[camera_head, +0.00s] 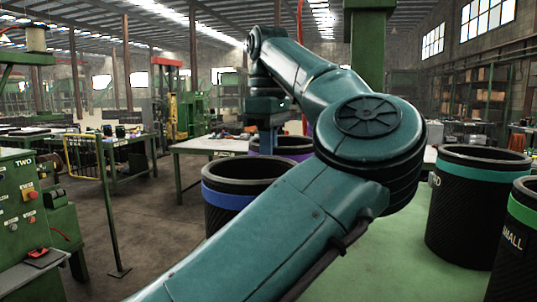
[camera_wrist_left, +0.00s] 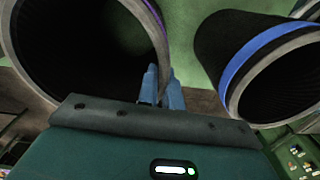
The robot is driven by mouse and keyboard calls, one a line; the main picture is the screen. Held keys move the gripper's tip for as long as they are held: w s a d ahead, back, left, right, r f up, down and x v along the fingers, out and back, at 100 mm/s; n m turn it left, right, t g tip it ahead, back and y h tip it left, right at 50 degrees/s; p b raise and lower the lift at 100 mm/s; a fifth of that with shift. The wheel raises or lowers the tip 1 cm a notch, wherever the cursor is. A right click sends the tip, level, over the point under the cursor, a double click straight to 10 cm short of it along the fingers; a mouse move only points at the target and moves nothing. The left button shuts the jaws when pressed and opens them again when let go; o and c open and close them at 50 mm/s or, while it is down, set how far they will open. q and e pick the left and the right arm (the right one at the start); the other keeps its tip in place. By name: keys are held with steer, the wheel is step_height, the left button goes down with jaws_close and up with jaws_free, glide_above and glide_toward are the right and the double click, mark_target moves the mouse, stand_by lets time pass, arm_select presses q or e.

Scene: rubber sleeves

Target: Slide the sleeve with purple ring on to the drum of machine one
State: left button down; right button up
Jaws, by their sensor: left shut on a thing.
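The sleeve with the purple ring (camera_head: 292,146) stands behind the sleeve with the blue ring, largely hidden by my left arm. In the left wrist view this black sleeve (camera_wrist_left: 85,50) fills the upper left, its open mouth facing the camera and a bit of purple at its edge. My left gripper (camera_head: 268,143) points down at its rim. In the wrist view the two blue fingers (camera_wrist_left: 163,90) are shut on the sleeve's wall, one on each side. My right gripper is not in view. Machine one and its drum cannot be made out.
A sleeve with a blue ring (camera_head: 226,199) stands close by, left of my arm. Sleeves with teal (camera_head: 470,205) and green (camera_head: 521,214) rings stand at the right. Green machine two (camera_head: 22,205) is at the left edge. A white-topped table (camera_head: 210,146) stands behind.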

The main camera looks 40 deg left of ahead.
arm_select(q)
steer(key=shift+r, duration=0.1)
steer(key=shift+a+r+p, duration=0.1)
steer(key=shift+r+p, duration=0.25)
step_height(320, 180, up, 6)
steer(key=p, duration=0.5)
steer(key=shift+r, duration=0.15)
steer(key=shift+f, duration=0.2)
step_height(320, 180, down, 7)
steer(key=b, duration=0.5)
steer(key=shift+r+b, duration=0.15)
steer(key=shift+b, duration=0.25)
